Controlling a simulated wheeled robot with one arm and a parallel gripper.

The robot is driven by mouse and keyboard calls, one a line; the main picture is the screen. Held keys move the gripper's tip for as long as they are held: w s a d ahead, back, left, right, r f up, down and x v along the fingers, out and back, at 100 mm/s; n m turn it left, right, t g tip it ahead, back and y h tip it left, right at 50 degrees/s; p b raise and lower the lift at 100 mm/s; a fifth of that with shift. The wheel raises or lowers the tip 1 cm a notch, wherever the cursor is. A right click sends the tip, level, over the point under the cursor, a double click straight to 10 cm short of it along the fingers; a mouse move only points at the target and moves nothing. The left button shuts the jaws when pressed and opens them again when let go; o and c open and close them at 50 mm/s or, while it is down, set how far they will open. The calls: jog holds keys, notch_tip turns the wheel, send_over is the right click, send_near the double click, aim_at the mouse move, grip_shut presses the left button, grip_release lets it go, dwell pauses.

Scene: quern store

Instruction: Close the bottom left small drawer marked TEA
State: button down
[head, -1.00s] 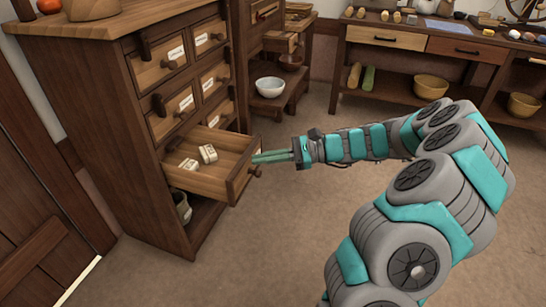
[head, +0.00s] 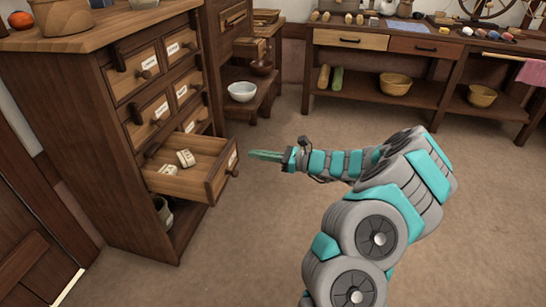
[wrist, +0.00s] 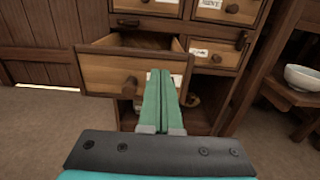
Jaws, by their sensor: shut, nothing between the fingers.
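The bottom left small drawer (head: 217,177) of the wooden cabinet stands pulled out, with two small pale blocks (head: 185,158) inside. Its front with a round knob (wrist: 130,86) also shows in the wrist view. A white label on that front is partly hidden behind my fingers, and I cannot read it. My gripper (head: 252,154) is shut and empty, its green fingers pointing at the drawer front. In the head view a gap of floor shows between the fingertips and the front. In the wrist view the fingertips (wrist: 160,72) overlap the front's right part.
The cabinet (head: 85,130) has several other small drawers, all shut, and an open bay below holding a jar (head: 163,212). A shelf with a white bowl (head: 242,91) stands behind it. A workbench (head: 420,62) runs along the back. The floor right of the cabinet is clear.

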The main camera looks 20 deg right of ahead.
aim_at(231, 150)
jog(key=x, duration=0.5)
jog(key=shift+w+a, duration=0.2)
jog(key=shift+a, duration=0.1)
